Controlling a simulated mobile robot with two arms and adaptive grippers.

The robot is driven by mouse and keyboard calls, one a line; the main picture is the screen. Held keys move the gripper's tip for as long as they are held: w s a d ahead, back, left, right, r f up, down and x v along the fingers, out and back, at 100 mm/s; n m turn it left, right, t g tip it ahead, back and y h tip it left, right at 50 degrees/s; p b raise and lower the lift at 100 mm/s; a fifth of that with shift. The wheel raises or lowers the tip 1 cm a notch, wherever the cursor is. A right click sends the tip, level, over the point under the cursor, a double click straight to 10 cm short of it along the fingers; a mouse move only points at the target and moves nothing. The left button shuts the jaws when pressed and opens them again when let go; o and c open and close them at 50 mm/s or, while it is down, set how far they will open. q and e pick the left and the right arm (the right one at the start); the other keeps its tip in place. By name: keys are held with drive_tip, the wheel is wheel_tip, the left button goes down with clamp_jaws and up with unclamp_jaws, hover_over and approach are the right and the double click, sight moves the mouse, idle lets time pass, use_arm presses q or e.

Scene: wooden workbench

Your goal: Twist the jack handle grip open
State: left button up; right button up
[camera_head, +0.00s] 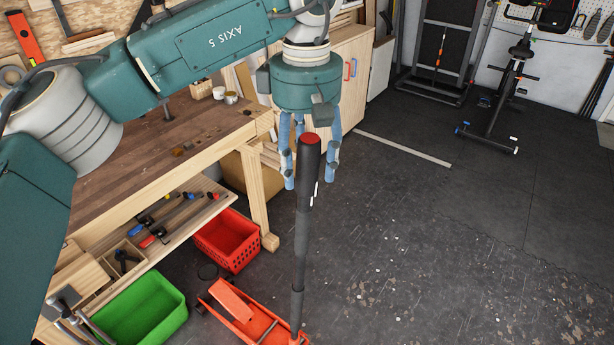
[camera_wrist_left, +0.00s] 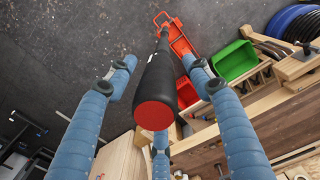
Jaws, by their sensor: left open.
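The jack handle is a long dark pole standing nearly upright from the orange-red floor jack (camera_head: 245,318). Its black grip (camera_head: 308,172) has a red end cap and also shows in the left wrist view (camera_wrist_left: 157,84), with the red cap facing the camera. My left gripper (camera_head: 311,175) hangs fingers-down at the top of the grip. Its blue fingers are spread around the grip, and in the wrist view (camera_wrist_left: 155,85) gaps show between the side fingers and the grip. Whether the lower finger touches it I cannot tell. My right gripper is in neither view.
The wooden workbench (camera_head: 165,165) stands at the left, with a tool shelf below. A red crate (camera_head: 228,242) and a green crate (camera_head: 143,308) sit on the floor beside the jack. An exercise bike (camera_head: 500,95) stands far right. The dark floor to the right is clear.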

sight(307, 181)
use_arm(q)
drive_tip(key=f, duration=0.3)
drive_tip(key=shift+w+f+p, duration=0.2)
drive_tip(key=shift+f+p, duration=0.1)
drive_tip(key=shift+p, duration=0.05)
drive_tip(key=shift+s+f, duration=0.1)
drive_tip(key=shift+f, duration=0.15)
drive_tip(key=c, duration=1.1)
